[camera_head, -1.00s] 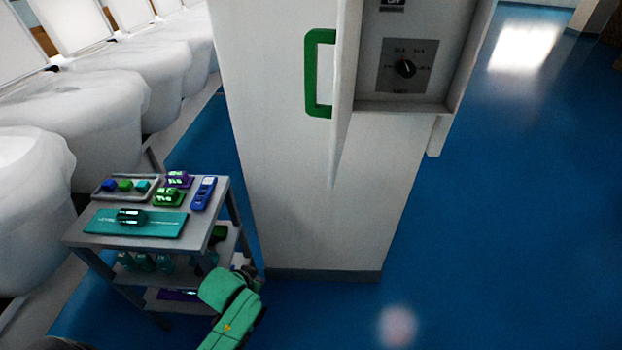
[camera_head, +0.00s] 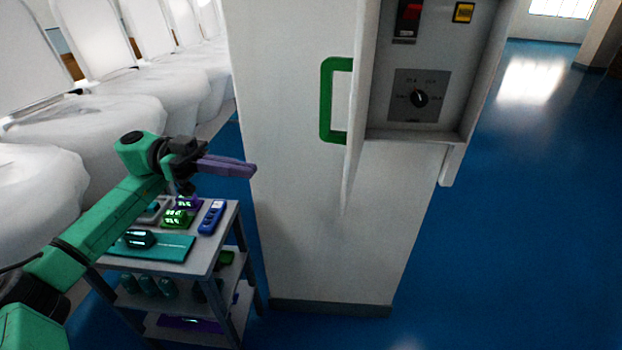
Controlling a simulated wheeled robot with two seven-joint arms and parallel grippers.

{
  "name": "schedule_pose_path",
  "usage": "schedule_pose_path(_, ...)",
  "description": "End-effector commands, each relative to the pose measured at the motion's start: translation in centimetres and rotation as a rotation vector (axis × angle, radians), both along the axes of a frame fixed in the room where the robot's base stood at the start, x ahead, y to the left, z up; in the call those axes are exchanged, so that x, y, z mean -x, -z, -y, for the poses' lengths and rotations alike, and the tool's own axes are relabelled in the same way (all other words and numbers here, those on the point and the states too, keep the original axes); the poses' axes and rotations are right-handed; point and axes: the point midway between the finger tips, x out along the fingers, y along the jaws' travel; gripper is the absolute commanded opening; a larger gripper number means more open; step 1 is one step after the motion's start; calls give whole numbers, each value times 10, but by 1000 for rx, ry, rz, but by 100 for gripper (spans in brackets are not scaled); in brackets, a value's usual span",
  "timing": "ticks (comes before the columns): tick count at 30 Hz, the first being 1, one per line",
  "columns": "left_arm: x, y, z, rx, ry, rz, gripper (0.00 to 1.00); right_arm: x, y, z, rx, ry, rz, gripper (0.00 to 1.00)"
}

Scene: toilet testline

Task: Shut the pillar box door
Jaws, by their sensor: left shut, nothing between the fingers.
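The pillar box door (camera_head: 359,110) is a white panel seen nearly edge-on. It stands open at the left side of the grey box (camera_head: 455,100) on the white pillar (camera_head: 300,220). A green handle (camera_head: 327,100) is on the door's left face. Inside the box are a red switch, a yellow label and a black rotary knob (camera_head: 419,98). My left gripper (camera_head: 250,170), with purple fingers, is shut and empty. It is left of the door and lower than the handle, apart from both. My right gripper is not in view.
A grey cart (camera_head: 215,255) with small devices and a teal mat stands below my left arm. White toilets (camera_head: 110,120) line the left side. The blue floor (camera_head: 530,230) right of the pillar is clear.

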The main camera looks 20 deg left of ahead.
Motion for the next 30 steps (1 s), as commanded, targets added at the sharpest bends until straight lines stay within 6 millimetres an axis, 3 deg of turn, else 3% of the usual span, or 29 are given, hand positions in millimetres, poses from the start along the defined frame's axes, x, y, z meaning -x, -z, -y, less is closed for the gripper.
schedule_pose_path(5, 1, -3, 21, 0, 9, -2, 0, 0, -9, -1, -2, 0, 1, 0)
schedule_pose_path(19, -4, -6, 121, 6, 8, -1, 0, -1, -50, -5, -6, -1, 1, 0)
schedule_pose_path(24, -5, -2, 138, 3, 5, -1, 0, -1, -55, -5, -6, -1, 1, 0)
schedule_pose_path(30, -6, 0, 140, 2, 5, -1, 0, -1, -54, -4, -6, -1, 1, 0)
